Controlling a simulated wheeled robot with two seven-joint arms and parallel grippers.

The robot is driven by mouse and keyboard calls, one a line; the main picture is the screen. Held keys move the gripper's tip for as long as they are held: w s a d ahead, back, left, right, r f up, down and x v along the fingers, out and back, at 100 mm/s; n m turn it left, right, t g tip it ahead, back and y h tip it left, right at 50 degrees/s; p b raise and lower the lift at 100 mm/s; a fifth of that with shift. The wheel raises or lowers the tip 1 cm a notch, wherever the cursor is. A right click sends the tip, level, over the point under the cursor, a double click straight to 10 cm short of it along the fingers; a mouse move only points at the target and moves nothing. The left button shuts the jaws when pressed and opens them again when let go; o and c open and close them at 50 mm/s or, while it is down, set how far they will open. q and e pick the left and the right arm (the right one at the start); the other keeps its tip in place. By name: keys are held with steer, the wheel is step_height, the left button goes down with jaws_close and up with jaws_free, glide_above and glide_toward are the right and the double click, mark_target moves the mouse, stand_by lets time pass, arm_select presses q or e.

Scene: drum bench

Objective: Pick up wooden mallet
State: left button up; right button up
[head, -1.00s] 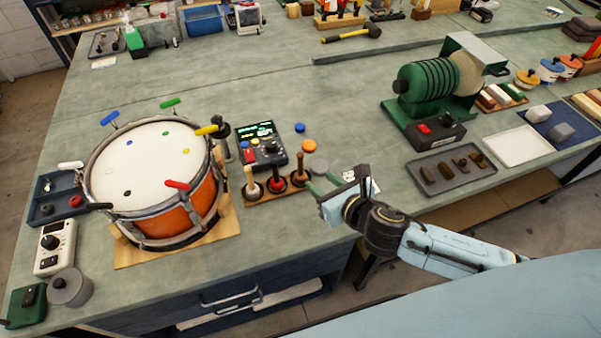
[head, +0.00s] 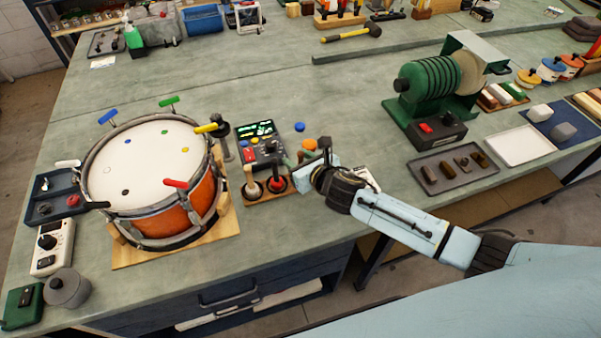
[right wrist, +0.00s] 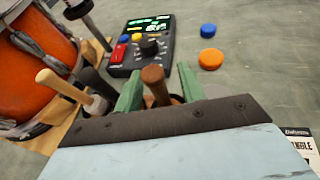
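A small wooden rack (head: 262,198) in front of the control box holds three upright tools that look like mallets. One has a pale wood handle (right wrist: 62,85), the middle one a black handle (right wrist: 95,80), and the right one a brown wooden handle (right wrist: 154,84). Their heads are mostly hidden in the right wrist view. My right gripper (head: 307,155) is at the rack's right end and hides the brown-handled tool in the head view. In the right wrist view its green fingers (right wrist: 158,90) stand apart, one on each side of the brown handle, with gaps showing. My left gripper is not in view.
An orange drum (head: 165,205) with coloured keys stands left of the rack. The control box (head: 260,143) is just behind it. Blue (right wrist: 208,30) and orange (right wrist: 211,58) discs lie to the right. A grey tray (head: 455,175) and green machine (head: 430,90) stand farther right.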

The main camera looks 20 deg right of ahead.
steer(key=shift+w+a+f, duration=0.1)
steer(key=shift+w+f, duration=0.05)
steer(key=shift+w, duration=0.2)
jaws_close()
